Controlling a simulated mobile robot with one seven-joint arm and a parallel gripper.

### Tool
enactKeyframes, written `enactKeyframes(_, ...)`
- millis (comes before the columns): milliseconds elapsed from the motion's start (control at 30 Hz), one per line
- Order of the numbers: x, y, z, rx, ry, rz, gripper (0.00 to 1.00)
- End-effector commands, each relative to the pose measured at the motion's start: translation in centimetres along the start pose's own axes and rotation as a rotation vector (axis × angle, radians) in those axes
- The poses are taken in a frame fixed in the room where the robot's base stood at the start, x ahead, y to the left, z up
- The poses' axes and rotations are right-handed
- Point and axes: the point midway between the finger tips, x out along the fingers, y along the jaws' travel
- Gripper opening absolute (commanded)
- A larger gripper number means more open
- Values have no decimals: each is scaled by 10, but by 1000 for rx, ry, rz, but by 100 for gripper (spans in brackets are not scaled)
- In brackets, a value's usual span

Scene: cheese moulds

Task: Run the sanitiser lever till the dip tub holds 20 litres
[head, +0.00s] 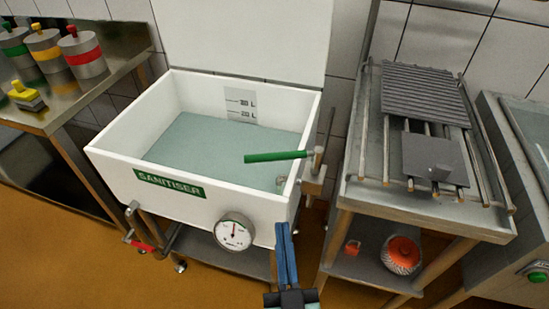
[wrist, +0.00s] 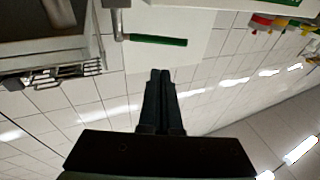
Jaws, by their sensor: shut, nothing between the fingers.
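The white dip tub (head: 104,160) stands in the middle of the head view with a green SANITISER label (head: 169,184). Pale blue-green liquid (head: 205,145) lies in it, its surface below the level marks (head: 241,106) on the back wall; the mark figures are too small to read surely. The green sanitiser lever (head: 275,156) reaches left over the tub from a post at its right wall; it also shows in the wrist view (wrist: 158,40). My gripper (head: 284,228) is shut and empty in front of the tub's right front corner, below and apart from the lever. It also shows in the wrist view (wrist: 160,75).
A dial gauge (head: 234,231) sits on the tub's front, and a red-handled valve (head: 140,245) is at lower left. A steel rack table (head: 365,190) stands close on the right. Coloured-lid canisters (head: 83,53) and a yellow brush (head: 26,94) are on the left bench.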

Motion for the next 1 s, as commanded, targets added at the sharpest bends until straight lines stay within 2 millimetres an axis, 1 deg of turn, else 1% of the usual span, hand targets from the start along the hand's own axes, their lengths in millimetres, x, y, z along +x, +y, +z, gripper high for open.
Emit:
enactKeyframes(33,-6,-2,3,6,-18,-9,0)
enactKeyframes(100,-10,-4,8,9,-27,-18,0)
enactKeyframes(167,-8,-5,9,10,-27,-22,0)
enactKeyframes(267,3,-6,9,11,-25,-22,0)
enactKeyframes(800,100,-7,11,9,-25,-21,0)
enactKeyframes(900,112,-8,12,9,-25,-20,0)
enactKeyframes(1000,121,-8,13,10,-26,-20,0)
